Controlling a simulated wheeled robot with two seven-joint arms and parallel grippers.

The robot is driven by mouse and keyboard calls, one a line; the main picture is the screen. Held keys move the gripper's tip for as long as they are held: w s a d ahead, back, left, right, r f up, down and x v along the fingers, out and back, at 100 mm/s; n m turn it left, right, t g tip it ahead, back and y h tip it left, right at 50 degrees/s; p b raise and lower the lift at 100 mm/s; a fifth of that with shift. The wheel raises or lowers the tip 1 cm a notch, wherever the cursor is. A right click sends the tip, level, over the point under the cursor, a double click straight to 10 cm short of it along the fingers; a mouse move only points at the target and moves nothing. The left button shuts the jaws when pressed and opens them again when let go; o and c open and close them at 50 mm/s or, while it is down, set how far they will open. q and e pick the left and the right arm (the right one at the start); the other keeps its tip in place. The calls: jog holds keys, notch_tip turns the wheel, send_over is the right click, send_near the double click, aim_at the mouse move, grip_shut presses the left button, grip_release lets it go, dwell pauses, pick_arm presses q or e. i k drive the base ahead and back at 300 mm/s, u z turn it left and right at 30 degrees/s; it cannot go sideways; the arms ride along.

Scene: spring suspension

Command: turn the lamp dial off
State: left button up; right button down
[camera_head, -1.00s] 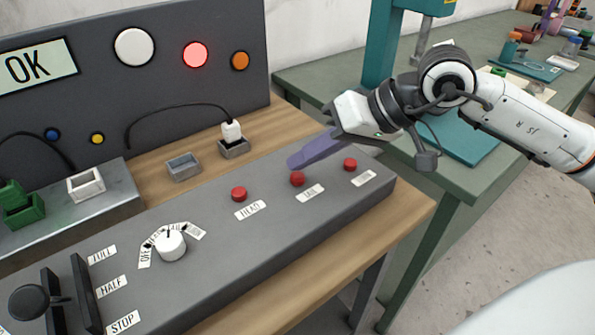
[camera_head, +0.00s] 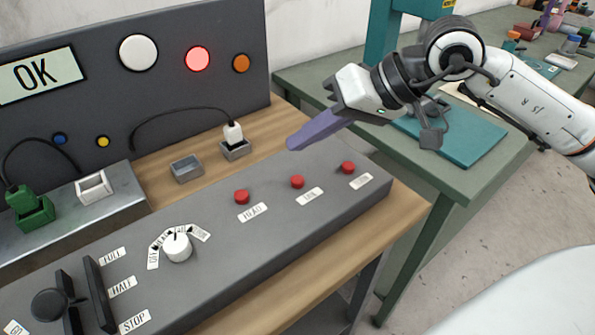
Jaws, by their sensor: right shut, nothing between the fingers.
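The lamp dial (camera_head: 177,247) is a white round knob with a dark pointer mark on the grey sloped console (camera_head: 225,270). Small white labels fan around its far side; the first at the left seems to read OFF. The pointer appears to aim away from me, toward the middle labels. My right gripper (camera_head: 292,145) is shut, its purple fingers together and empty. It is raised above the far edge of the console, to the right of and beyond the dial, well apart from it. My left gripper is not in view.
Three red buttons (camera_head: 297,181) line the console's right part. A black lever (camera_head: 50,304) stands at the near left. Behind are a panel with a lit red lamp (camera_head: 198,59) and an OK display (camera_head: 37,75), a green plug (camera_head: 22,200) and a white plug (camera_head: 233,133).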

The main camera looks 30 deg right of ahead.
aim_at(177, 247)
jog(key=k, duration=1)
